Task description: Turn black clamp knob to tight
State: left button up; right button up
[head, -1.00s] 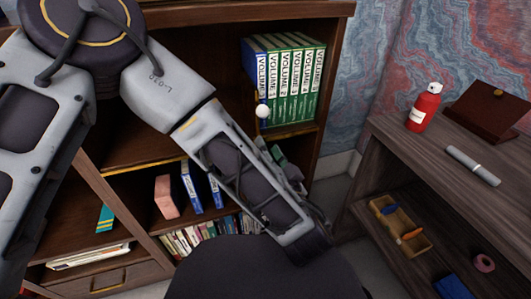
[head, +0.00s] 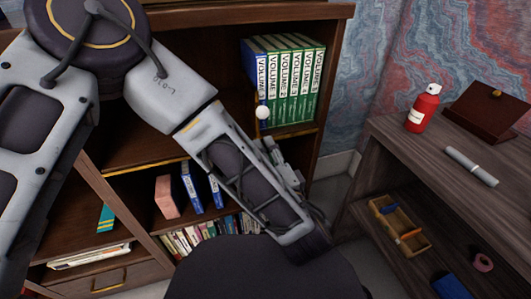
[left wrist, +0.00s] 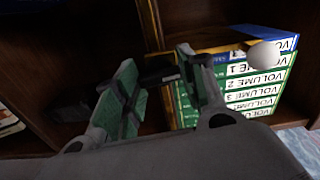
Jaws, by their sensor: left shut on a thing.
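My left gripper (head: 283,165) is in front of the bookcase, partly hidden behind my own forearm in the head view. In the left wrist view its two green-padded fingers (left wrist: 158,62) stand on either side of a dark piece, which appears to be the black clamp knob (left wrist: 160,76). The gripper is shut on it. The knob's shape and any tight mark are too dark to make out. In the head view I cannot pick the knob out behind the arm. My right gripper is not in view.
Green and blue volumes (head: 290,80) stand on the shelf close to the gripper, with a white ball (head: 263,112) in front. The bookcase (head: 330,90) is close around the hand. A red bottle (head: 422,108) stands on the desk (head: 450,140) at right.

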pick_arm(q)
jog(key=shift+m, duration=0.6)
jog(key=o, duration=1)
jog(key=shift+n, duration=0.6)
jog(key=shift+n+b, duration=0.3)
jog(key=shift+n, duration=7.7)
